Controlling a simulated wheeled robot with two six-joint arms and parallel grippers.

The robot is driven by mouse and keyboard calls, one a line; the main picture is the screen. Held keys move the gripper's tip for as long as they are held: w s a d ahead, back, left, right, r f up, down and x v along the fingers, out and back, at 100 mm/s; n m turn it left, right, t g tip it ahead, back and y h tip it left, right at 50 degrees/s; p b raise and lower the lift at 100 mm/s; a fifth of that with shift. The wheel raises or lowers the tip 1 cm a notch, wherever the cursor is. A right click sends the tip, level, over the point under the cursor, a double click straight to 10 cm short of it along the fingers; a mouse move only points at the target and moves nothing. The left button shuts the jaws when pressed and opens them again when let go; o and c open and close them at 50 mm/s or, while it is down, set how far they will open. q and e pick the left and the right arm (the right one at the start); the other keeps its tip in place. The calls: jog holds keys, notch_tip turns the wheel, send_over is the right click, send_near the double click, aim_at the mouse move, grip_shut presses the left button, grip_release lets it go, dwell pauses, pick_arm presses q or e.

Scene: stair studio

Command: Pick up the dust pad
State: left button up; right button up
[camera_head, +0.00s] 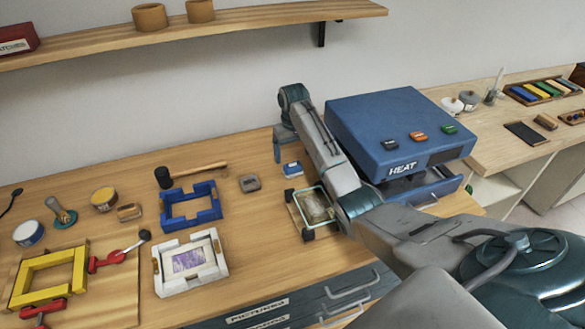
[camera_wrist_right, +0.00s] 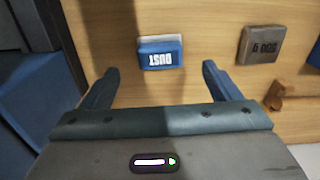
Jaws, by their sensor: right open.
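The dust pad (camera_head: 292,169) is a small block with a blue body and a pale top, lying on the wooden bench left of the blue heat press. In the right wrist view the dust pad (camera_wrist_right: 160,52) lies ahead, between the lines of the two fingers, its DUST label upside down. My right gripper (camera_head: 278,155) hangs above the bench, behind and left of the pad in the head view. It also shows in the wrist view (camera_wrist_right: 160,70), with its blue fingers spread apart and nothing between them held. My left gripper is not in view.
A grey labelled block (camera_head: 250,183) lies left of the pad. A small framed glass piece (camera_head: 314,208) is in front, partly behind my arm. The blue HEAT press (camera_head: 400,125) stands close right. A mallet (camera_head: 190,174) and blue frame (camera_head: 190,206) lie left. A shelf (camera_head: 240,23) hangs above.

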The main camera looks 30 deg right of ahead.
aim_at(293, 165)
jog(key=shift+f, duration=0.6)
notch_tip(293, 165, down, 5)
jog(key=shift+r+p, duration=0.15)
jog(key=shift+p, duration=1)
jog(key=shift+f, duration=0.25)
jog(key=shift+w, duration=0.1)
jog(key=c, duration=1.1)
jog(key=shift+r, duration=0.15)
notch_tip(293, 165, up, 8)
jog(key=b, duration=0.2)
jog(key=shift+r+b, duration=0.15)
jog(key=shift+b, duration=0.2)
jog(key=shift+r, duration=0.75)
